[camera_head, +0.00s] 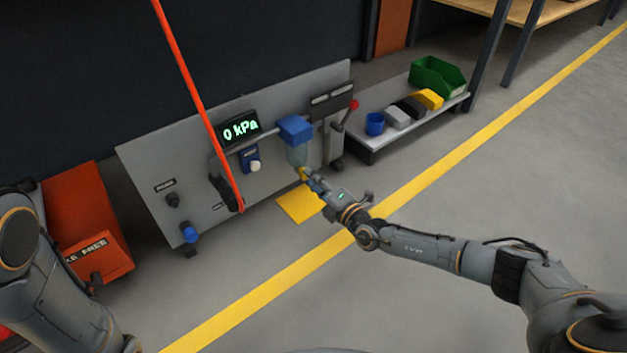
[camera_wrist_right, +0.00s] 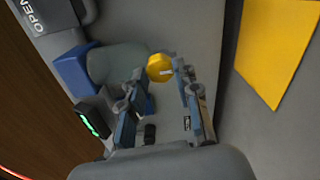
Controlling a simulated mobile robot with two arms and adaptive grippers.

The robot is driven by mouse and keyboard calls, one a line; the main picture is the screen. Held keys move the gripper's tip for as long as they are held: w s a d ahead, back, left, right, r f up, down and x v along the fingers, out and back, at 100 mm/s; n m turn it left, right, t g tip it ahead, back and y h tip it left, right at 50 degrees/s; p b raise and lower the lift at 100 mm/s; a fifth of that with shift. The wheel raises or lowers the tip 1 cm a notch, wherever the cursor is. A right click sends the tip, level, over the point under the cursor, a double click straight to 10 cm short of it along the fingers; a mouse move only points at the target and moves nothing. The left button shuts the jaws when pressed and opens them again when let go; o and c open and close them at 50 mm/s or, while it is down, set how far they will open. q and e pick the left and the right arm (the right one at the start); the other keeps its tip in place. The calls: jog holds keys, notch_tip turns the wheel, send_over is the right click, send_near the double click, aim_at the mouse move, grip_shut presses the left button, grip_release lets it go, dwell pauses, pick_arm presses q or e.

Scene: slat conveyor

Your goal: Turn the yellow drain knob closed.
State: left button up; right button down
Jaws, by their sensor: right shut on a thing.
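The yellow drain knob (camera_wrist_right: 159,68) is at the lower end of a translucent filter bowl (camera_wrist_right: 116,62) under a blue filter housing (camera_head: 295,129). The bowl also shows in the head view (camera_head: 297,155). My right gripper (camera_wrist_right: 168,72) is shut on the knob, with a fingertip on each side of it. In the head view my right gripper (camera_head: 308,176) reaches the knob from the right and hides most of it. A pale mark shows on the knob's face. My left gripper is not in view; only part of my left arm shows at the lower left.
A grey panel (camera_head: 140,160) carries a display (camera_head: 240,128) reading 0 kPa, a regulator with a pale knob and a red-tipped lever (camera_head: 353,104). A red hose (camera_head: 190,85) hangs in front. A low shelf (camera_head: 400,126) holds bins. A yellow floor mat (camera_head: 298,207) lies below.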

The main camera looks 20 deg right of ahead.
jog(key=shift+a+f, duration=0.1)
jog(key=c, duration=1)
grip_release()
jog(key=shift+s, duration=0.1)
jog(key=v, duration=1.2)
